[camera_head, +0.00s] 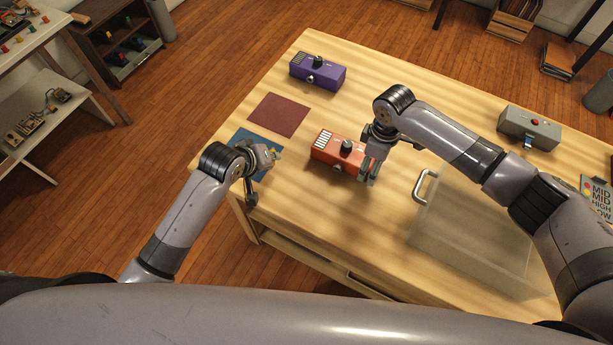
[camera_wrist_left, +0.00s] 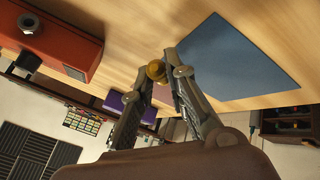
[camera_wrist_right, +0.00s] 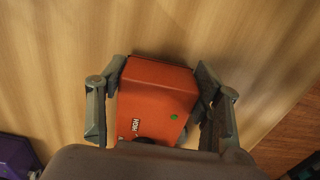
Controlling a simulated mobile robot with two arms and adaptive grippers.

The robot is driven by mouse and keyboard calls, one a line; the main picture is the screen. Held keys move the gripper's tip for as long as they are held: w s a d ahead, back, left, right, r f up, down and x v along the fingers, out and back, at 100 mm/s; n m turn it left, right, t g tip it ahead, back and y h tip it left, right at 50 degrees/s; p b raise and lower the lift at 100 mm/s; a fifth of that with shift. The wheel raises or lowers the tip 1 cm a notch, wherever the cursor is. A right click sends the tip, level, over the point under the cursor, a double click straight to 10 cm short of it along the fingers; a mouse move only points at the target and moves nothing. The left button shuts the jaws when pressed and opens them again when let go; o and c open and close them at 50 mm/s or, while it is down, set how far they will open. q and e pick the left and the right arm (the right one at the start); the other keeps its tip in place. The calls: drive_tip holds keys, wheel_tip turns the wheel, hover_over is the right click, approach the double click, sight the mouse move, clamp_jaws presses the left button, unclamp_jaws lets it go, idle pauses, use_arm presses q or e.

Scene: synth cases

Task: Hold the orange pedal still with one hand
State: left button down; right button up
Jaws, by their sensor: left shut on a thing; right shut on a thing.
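The orange pedal (camera_head: 325,146) stands on the wooden table, with a dark knob and a white striped panel on top. My right gripper (camera_head: 368,172) is shut on its right end; in the right wrist view the pedal (camera_wrist_right: 158,95) sits between the two fingers. My left gripper (camera_head: 268,163) is over the blue mat (camera_head: 246,142), left of the pedal. In the left wrist view its fingertips are shut on a small brass knob (camera_wrist_left: 155,70). The orange pedal (camera_wrist_left: 60,45) also shows there, apart from that gripper.
A purple pedal (camera_head: 325,76) stands at the back left, behind a dark red mat (camera_head: 278,115). A grey pedal (camera_head: 529,127) is at the right. A clear box with a metal handle (camera_head: 422,187) lies at the front right, beside a printed card (camera_head: 597,198).

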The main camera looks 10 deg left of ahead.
use_arm(q)
drive_tip(key=w+a+r+n, duration=0.3)
drive_tip(key=a+r+n, duration=0.2)
drive_tip(key=a+n, duration=0.15)
use_arm(e)
drive_tip(key=shift+s, duration=0.1)
use_arm(q)
drive_tip(key=shift+m+h, duration=0.25)
drive_tip(key=shift+h, duration=0.05)
drive_tip(key=shift+w+a+f, duration=0.1)
drive_tip(key=shift+a+f, duration=0.1)
drive_tip(key=shift+f, duration=1.35)
drive_tip(key=shift+a+f, duration=0.2)
drive_tip(key=shift+f, duration=1.35)
drive_tip(key=c, duration=1.5)
unclamp_jaws()
drive_tip(key=v, duration=1.2)
